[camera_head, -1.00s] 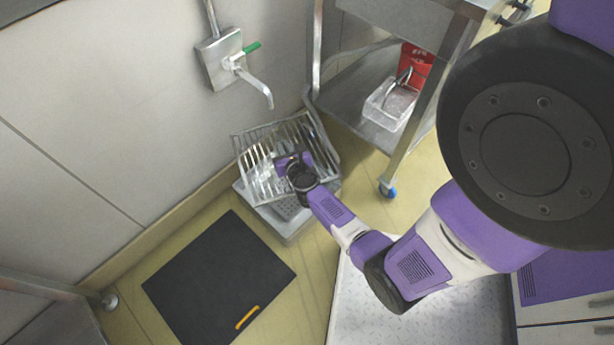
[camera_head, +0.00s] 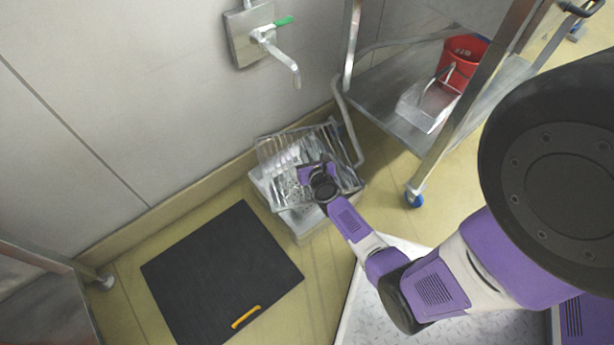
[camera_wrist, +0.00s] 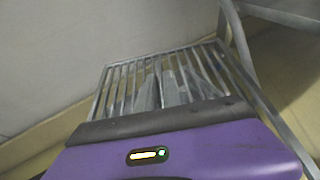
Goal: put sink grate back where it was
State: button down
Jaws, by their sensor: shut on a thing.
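The sink grate (camera_head: 281,150) is a silver metal frame with parallel bars. It lies over the low sink basin (camera_head: 312,224) on the floor by the wall, below the tap. It looks tilted on the basin; how much of it rests on the rim I cannot tell. My gripper (camera_head: 308,172) is over the middle of the grate and is shut on it. In the wrist view the grate's bars (camera_wrist: 118,90) spread out beyond my gripper (camera_wrist: 160,95). My gripper hides the near part of the grate and the exact grip.
A wall tap (camera_head: 283,60) with a green handle is above the basin. A metal cart (camera_head: 385,95) holding a red bucket (camera_head: 462,56) and a clear container (camera_head: 428,106) stands at right. A black mat (camera_head: 215,275) with an orange handle (camera_head: 245,317) lies on the floor at left.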

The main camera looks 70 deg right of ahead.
notch_tip(320, 180, down, 9)
jog(key=b, duration=0.7)
jog(key=shift+b, duration=0.35)
jog(key=shift+f, duration=0.15)
jog(key=shift+f+b, duration=0.35)
jog(key=shift+b, duration=0.1)
jog(key=shift+f, duration=0.2)
jog(key=c, duration=1.5)
grip_release()
